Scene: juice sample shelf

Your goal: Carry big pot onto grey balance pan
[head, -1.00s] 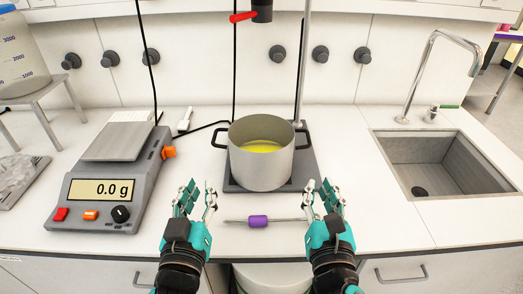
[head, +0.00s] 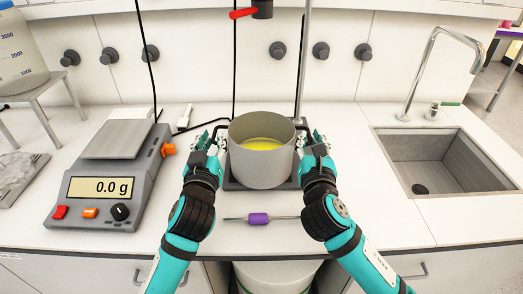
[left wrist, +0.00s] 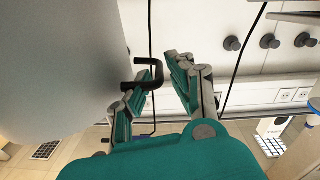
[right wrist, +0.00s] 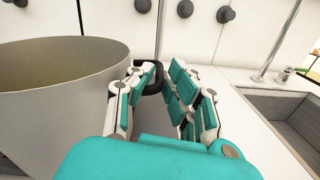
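The big pot (head: 261,165), grey metal with yellow liquid inside, stands upright on a dark square base (head: 232,183). The grey balance pan (head: 115,140) is empty, on the scale at left reading 0.0 g. My left gripper (head: 210,140) is at the pot's left side. In the left wrist view its fingers are apart, with the black handle (left wrist: 150,72) at their tips. My right gripper (head: 312,142) is at the pot's right side. In the right wrist view its fingers are also apart, with the other handle (right wrist: 151,76) partly hidden between them.
A screwdriver-like tool with a purple grip (head: 258,219) lies in front of the pot. The sink (head: 440,165) is at right. A thin upright rod (head: 301,70) stands behind the pot. The counter between scale and pot is mostly clear.

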